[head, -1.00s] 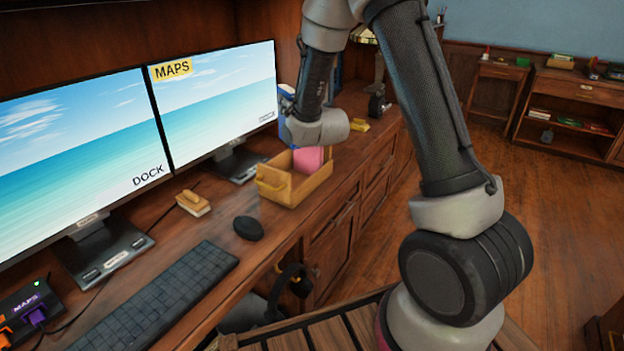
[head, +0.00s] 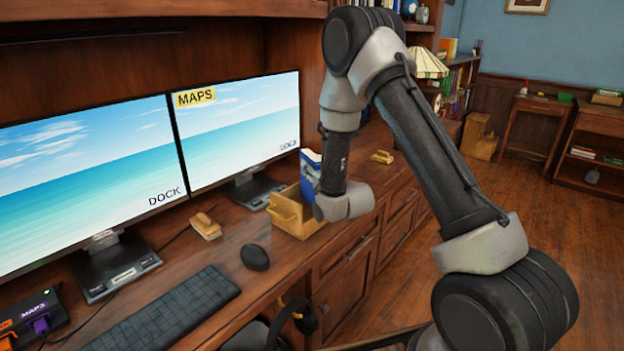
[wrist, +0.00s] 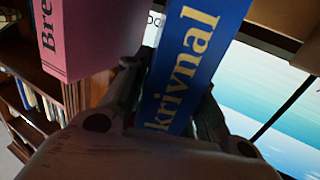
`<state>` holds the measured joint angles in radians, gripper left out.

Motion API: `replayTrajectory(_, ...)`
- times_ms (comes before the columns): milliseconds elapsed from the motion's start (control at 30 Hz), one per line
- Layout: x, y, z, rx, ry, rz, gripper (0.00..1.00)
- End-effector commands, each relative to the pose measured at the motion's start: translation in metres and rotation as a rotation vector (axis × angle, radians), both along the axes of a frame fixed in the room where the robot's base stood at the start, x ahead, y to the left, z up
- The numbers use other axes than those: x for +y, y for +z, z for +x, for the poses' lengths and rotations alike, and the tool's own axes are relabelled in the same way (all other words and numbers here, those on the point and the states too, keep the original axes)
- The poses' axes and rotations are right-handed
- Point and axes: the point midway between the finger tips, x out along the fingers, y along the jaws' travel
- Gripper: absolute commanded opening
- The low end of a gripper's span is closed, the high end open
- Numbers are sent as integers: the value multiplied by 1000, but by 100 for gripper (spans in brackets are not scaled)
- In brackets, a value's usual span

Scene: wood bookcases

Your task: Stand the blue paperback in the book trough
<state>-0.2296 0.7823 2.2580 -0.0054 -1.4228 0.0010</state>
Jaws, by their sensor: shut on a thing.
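The blue paperback (head: 309,172) is upright at the far part of the wooden book trough (head: 289,221) on the desk. My wrist hides its lower part, so I cannot tell if it touches the trough floor. In the wrist view my gripper (wrist: 168,100) is shut on the blue paperback (wrist: 190,62), its lettered face towards the camera. A pink book (wrist: 97,38) is close on the left of it in that view. The pink book is hidden in the head view.
Two monitors (head: 236,125) stand left of the trough. A small yellow object (head: 382,157) lies beyond, on the desk's right side.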

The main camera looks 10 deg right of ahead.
Motion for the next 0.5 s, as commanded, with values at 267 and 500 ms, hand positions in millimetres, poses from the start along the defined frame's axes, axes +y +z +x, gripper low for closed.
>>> replayTrajectory(267, 0, -35, 0, 1, 0, 0, 0)
replayTrajectory(500, 0, -35, 0, 1, 0, 0, 0)
